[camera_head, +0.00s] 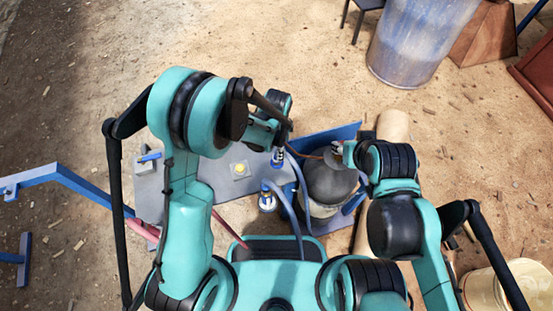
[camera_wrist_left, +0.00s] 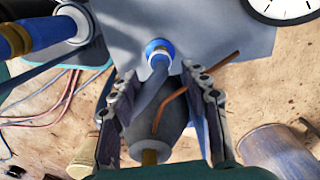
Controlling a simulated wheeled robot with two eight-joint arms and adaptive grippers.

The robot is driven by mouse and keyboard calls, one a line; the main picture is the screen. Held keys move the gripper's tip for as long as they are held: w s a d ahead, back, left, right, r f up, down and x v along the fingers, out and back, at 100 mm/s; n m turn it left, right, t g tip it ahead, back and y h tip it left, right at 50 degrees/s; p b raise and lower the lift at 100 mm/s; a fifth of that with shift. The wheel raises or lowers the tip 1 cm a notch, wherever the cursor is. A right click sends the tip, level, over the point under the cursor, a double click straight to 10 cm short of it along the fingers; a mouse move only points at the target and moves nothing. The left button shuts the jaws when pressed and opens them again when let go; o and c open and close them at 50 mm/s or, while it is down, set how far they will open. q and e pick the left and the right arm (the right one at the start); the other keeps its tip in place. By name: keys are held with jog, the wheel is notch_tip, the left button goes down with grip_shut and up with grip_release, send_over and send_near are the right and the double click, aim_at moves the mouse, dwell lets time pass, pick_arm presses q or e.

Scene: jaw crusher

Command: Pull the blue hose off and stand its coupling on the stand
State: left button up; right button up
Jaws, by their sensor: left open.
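A blue hose (camera_head: 280,198) bends down from a white-and-blue coupling (camera_head: 267,201) at the grey table's front edge. A second white-and-blue coupling (camera_head: 278,156) with a blue hose is farther back, just below my left gripper (camera_head: 272,134). In the left wrist view, the left gripper (camera_wrist_left: 160,100) is open, its fingers apart on either side with a blue-collared coupling (camera_wrist_left: 158,50) and its hose beyond them. Another coupling (camera_wrist_left: 77,22) is large at upper left. I cannot tell which fitting is the stand. My right gripper (camera_head: 338,150) is by the dark tank, its jaws unclear.
The dark round tank (camera_head: 330,182) stands right of the hoses, with a thin orange-brown tube (camera_wrist_left: 195,86) near it. A grey table (camera_head: 215,178) carries a yellow button box (camera_head: 240,169). A dial (camera_wrist_left: 284,8) shows at top right in the wrist view.

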pick_arm(q)
notch_tip(320, 180, down, 5)
jog(key=b, duration=0.2)
jog(key=shift+f+b, duration=0.2)
jog(key=shift+b, duration=0.15)
jog(key=shift+f, duration=0.95)
grip_shut()
jog(key=shift+r, duration=0.2)
jog(key=shift+r+p, duration=1.9)
jog(key=shift+r, duration=0.95)
